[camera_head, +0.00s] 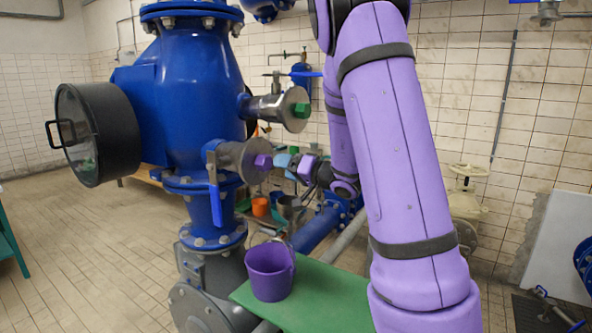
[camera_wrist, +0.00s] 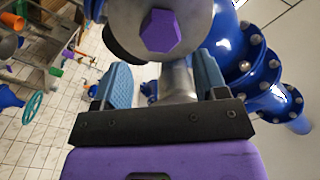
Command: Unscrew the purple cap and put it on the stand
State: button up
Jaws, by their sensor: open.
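The purple cap (camera_head: 263,162) is a hexagonal piece on the round metal end of a short side pipe of the big blue valve. In the wrist view the cap (camera_wrist: 161,31) is at the top middle, seated on the metal disc. My gripper (camera_head: 285,164) is just right of the cap, apart from it. In the wrist view its two blue fingers (camera_wrist: 160,78) are spread wide with nothing between them, and the cap lies beyond the tips. A green-topped stand (camera_head: 325,298) is below, with a purple bucket (camera_head: 269,271) on it.
A second side pipe with a green hexagonal cap (camera_head: 301,109) sits above right. A blue lever handle (camera_head: 215,190) hangs left of the purple cap. An orange pot (camera_head: 260,206) is behind. The green top right of the bucket is clear.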

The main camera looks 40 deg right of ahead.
aim_at(268, 164)
jog(key=shift+x, duration=3.9)
jog(key=shift+c, duration=0.2)
jog(key=c, duration=0.7)
jog(key=n, duration=0.5)
jog(key=shift+n, duration=0.4)
jog(key=n, duration=0.6)
jog(key=shift+s+n, duration=0.1)
jog(key=shift+n, duration=0.2)
jog(key=shift+a+f+n, duration=0.1)
jog(key=shift+f+n, duration=0.05)
jog(key=shift+n, duration=0.95)
jog(key=shift+n, duration=0.4)
jog(key=shift+n, duration=4.3)
